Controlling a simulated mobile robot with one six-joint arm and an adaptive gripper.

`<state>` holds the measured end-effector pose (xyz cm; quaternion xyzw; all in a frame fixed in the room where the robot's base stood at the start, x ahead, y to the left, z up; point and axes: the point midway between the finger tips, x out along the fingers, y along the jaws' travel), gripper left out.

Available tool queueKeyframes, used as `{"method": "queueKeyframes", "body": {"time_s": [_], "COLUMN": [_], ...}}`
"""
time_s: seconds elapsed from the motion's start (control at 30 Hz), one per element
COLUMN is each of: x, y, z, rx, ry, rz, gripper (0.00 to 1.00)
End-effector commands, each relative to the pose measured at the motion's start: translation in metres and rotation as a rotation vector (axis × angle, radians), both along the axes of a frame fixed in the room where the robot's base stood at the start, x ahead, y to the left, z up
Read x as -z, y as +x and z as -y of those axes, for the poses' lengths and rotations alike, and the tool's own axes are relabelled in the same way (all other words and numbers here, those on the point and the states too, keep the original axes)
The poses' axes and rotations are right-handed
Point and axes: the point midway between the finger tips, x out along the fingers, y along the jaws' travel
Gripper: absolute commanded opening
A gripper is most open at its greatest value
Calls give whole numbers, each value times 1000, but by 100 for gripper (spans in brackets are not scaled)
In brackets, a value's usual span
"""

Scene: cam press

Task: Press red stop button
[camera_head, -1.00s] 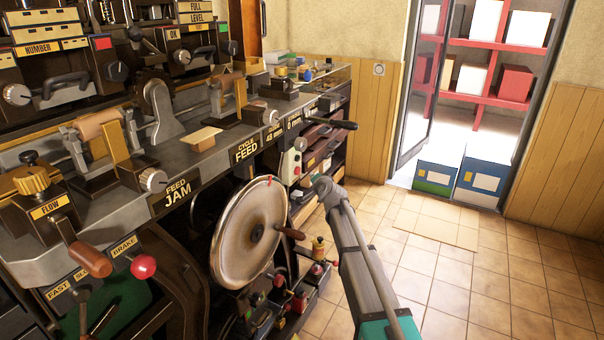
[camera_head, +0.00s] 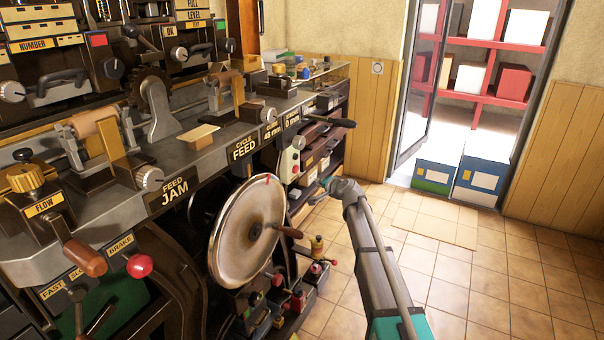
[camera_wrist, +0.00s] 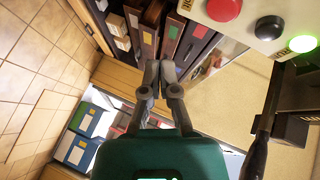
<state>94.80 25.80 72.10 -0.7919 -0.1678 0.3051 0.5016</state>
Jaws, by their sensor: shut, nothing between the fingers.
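The red stop button (camera_wrist: 224,9) is a round red cap on a pale control box (camera_wrist: 243,22), at the top edge of the wrist view. A black button (camera_wrist: 269,28) and a lit green one (camera_wrist: 302,43) sit in line with it. In the head view the box (camera_head: 286,163) hangs on the machine's front right, with the red button (camera_head: 295,169) low on it. My gripper (camera_wrist: 159,70) is shut and empty, its fingertips apart from the red button and below-left of it in the wrist view. In the head view my gripper (camera_head: 325,183) is small and partly hidden by my arm.
A dark lever (camera_wrist: 262,130) stands at the right of the wrist view. A large metal handwheel (camera_head: 248,232) with a wooden handle is left of my arm. Shelves with boxes (camera_wrist: 170,40) lie beyond the fingers. Tiled floor (camera_head: 480,270) is free at the right.

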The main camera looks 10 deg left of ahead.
Motion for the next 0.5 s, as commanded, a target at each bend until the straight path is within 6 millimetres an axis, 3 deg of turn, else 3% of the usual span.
{"method": "queueKeyframes", "body": {"time_s": [0.23, 0.5], "x": [0, -20], "y": [-12, -30], "z": [23, 47], "rx": [-159, -336], "ry": [159, 329], "rz": [-97, -112], "gripper": [0, 0]}}
